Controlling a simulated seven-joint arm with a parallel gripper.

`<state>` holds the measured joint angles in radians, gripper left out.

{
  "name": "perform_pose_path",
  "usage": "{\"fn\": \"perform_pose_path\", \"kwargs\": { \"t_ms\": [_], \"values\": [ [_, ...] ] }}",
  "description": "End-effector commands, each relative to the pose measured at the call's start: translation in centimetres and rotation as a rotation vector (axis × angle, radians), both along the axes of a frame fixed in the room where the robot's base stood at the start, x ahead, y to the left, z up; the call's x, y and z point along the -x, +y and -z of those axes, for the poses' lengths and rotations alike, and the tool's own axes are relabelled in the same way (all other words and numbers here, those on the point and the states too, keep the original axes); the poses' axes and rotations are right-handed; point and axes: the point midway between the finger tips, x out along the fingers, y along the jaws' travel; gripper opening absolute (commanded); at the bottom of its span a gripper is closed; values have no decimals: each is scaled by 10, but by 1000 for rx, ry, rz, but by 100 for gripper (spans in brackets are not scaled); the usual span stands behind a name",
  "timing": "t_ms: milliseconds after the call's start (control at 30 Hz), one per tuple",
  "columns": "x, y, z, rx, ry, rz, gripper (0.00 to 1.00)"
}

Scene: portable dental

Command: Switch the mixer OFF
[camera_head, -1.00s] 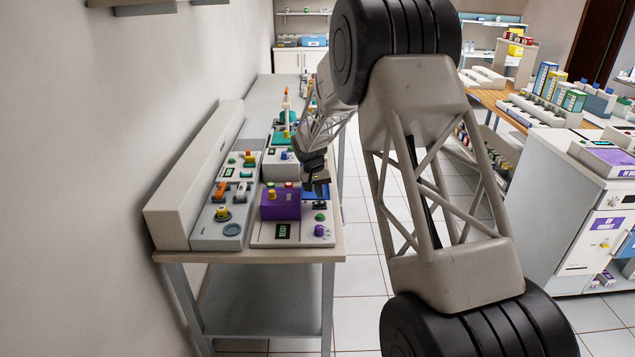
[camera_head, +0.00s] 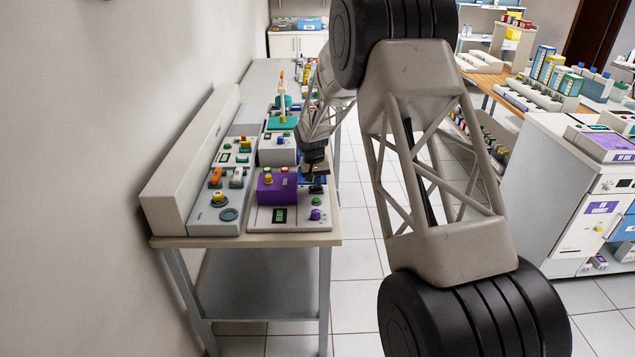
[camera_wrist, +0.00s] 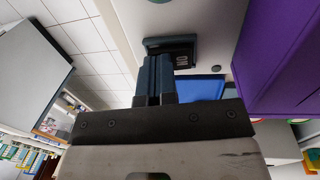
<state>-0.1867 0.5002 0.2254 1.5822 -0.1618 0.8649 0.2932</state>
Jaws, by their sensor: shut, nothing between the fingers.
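A dark rocker switch (camera_wrist: 180,50) lettered "ON" sits on a pale panel in the wrist view. In the head view the same small dark switch (camera_head: 317,189) is at the right side of the bench unit with the purple block (camera_head: 277,189). My gripper (camera_wrist: 157,68) is shut and empty, its fingertips close to the switch's near left edge and overlapping it in the picture. I cannot tell whether they touch it. In the head view my gripper (camera_head: 316,178) is just above the switch, beside the purple block.
The purple block also rises close on the right in the wrist view (camera_wrist: 285,60). A blue surface (camera_wrist: 207,88) lies behind the fingers. A green knob (camera_head: 316,202), a purple knob (camera_head: 315,214) and a display (camera_head: 279,215) are in front. Open floor lies right of the bench.

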Motion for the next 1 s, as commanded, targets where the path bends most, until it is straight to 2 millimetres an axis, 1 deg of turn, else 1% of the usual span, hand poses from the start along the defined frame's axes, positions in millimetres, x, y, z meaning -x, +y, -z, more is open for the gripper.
{"fn": "perform_pose_path", "kwargs": {
  "t_ms": [33, 200, 567, 833, 1000],
  "values": [
    [0, -2, 4, -18, 2, 2, 0],
    [0, -5, 9, -74, -1, 2, 0],
    [2, -11, 19, -70, 6, 2, 0],
    [3, -11, 21, -69, 8, 2, 0],
    [3, -8, 21, -69, 8, 2, 0]
  ]
}}
